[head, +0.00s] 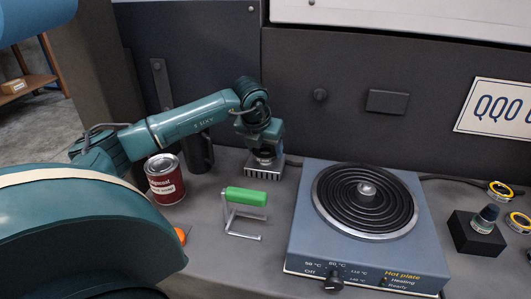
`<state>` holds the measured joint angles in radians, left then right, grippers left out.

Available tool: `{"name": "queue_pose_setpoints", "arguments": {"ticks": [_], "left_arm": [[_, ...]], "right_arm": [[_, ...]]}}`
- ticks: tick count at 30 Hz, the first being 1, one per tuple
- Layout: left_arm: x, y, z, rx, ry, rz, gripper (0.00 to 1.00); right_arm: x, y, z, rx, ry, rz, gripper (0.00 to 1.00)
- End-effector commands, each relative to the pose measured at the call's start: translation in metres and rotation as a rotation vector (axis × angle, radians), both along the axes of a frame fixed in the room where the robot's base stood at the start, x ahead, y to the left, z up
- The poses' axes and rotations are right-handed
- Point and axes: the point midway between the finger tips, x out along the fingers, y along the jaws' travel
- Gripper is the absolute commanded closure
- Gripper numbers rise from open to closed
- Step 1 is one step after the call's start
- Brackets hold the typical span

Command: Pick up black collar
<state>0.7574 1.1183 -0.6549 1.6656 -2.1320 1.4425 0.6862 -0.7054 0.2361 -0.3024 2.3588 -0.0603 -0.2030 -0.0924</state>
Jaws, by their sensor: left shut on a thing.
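My left gripper (265,152) points down over a small silver block with a ribbed side (263,171) on the bench, behind the green-handled tool. It is shut on a small dark round part (265,158), which looks like the black collar. The gripper hides most of this part, and I cannot tell whether it touches the silver block. My right gripper is out of view.
A blue hot plate (305,240) with a black coil stands at centre right. A green-handled metal tool (246,196), a red can (165,181) and a black cylinder (197,153) are nearby. A dark wall closes the back.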

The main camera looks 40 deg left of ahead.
Motion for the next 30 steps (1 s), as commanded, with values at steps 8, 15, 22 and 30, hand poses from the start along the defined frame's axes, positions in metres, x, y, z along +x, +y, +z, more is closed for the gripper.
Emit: {"name": "queue_pose_setpoints", "arguments": {"ticks": [8,15,22,30], "left_arm": [[0.000,0.000,0.002,0.000,-0.003,0.001,0.72],[0.001,0.000,0.012,0.000,-0.005,0.001,0.72],[0.001,0.000,0.058,0.000,-0.009,0.002,0.72],[0.001,-0.002,0.096,0.000,-0.004,-0.019,0.72]], "right_arm": [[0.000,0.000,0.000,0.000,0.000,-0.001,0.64],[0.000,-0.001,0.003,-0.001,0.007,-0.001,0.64],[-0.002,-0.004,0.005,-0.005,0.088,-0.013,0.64],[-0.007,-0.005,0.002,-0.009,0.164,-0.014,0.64]]}}
